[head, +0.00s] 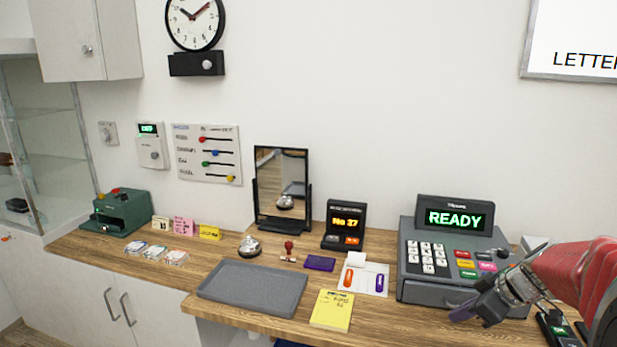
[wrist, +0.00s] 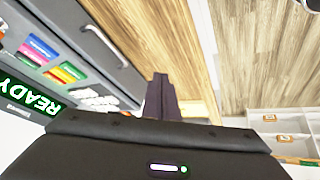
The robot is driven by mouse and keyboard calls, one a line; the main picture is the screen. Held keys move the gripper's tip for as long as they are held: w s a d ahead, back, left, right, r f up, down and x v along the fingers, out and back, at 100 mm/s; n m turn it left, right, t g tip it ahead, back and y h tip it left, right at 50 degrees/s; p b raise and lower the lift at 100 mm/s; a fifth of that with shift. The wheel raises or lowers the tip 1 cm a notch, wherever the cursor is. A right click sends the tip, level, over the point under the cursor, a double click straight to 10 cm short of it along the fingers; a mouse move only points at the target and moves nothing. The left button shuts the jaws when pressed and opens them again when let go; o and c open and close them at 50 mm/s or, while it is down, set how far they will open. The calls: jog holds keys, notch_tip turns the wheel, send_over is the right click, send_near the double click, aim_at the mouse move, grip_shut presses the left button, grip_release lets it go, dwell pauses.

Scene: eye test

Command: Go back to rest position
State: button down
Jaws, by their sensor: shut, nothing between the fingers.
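My gripper (head: 474,311) is at the right of the head view, at the end of my red arm. It is in front of the right part of the grey cash register (head: 416,290), whose display reads READY. In the wrist view my gripper's dark fingers (wrist: 160,98) are together with nothing between them. The register (wrist: 70,30) also shows there, turned on its side at the left, with its coloured keys and green display. I cannot tell from the head view whether the fingers touch the register or the counter.
The wooden counter (head: 385,317) holds a grey tray (head: 250,305), a yellow notepad (head: 331,310), a bell (head: 249,246), a mirror (head: 282,185) and a No 27 display (head: 345,223). A dark device (head: 556,330) lies by my arm.

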jog(key=s+a+r+m+h, duration=0.1)
jog(key=s+a+r+m, duration=0.2)
jog(key=s+a, duration=0.6)
jog(key=s+a+r+m+h, duration=0.1)
jog(key=s+a+m, duration=0.4)
jog(key=s+a, duration=0.5)
jog(key=s+r, duration=0.1)
jog(key=s, duration=0.3)
jog(key=shift+r+h, duration=0.4)
jog(key=c, duration=2.5)
grip_release()
